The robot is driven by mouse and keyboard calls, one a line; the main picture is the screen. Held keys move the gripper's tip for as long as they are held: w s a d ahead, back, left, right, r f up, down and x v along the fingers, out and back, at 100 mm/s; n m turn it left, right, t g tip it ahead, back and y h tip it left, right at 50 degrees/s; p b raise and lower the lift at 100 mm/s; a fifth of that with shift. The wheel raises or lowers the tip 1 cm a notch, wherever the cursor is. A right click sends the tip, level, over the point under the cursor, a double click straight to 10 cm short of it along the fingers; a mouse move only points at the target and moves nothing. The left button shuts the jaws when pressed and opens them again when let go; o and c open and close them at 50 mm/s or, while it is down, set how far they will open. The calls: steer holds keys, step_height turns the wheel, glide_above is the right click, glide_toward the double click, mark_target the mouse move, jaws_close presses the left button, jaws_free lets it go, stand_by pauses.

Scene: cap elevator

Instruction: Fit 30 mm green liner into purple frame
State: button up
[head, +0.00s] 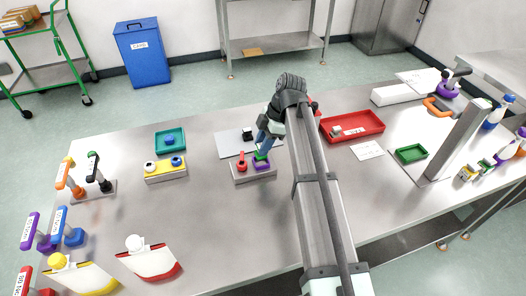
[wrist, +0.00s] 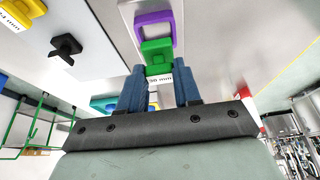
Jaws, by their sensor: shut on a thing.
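My gripper (wrist: 158,72) points down with its two blue fingers shut on the green liner (wrist: 157,50). A white "30 mm" label shows between the fingers. The purple frame (wrist: 140,30) is just beyond the liner in the wrist view, and the liner overlaps its near edge in the picture. In the head view my gripper (head: 264,146) is over the grey block at the table's middle, with the green liner (head: 261,156) just above the purple frame (head: 262,167). I cannot tell whether liner and frame touch.
A red piece (head: 242,168) stands left on the same grey block (head: 252,178). A yellow-topped block (head: 165,176) and teal tray (head: 170,139) are to the left. A red tray (head: 352,126) lies right. A black knob (wrist: 66,45) is on a nearby grey plate.

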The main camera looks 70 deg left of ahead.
steer(key=shift+f, duration=1.8)
steer(key=o, duration=1)
steer(key=shift+f, duration=0.1)
steer(key=v, duration=1.2)
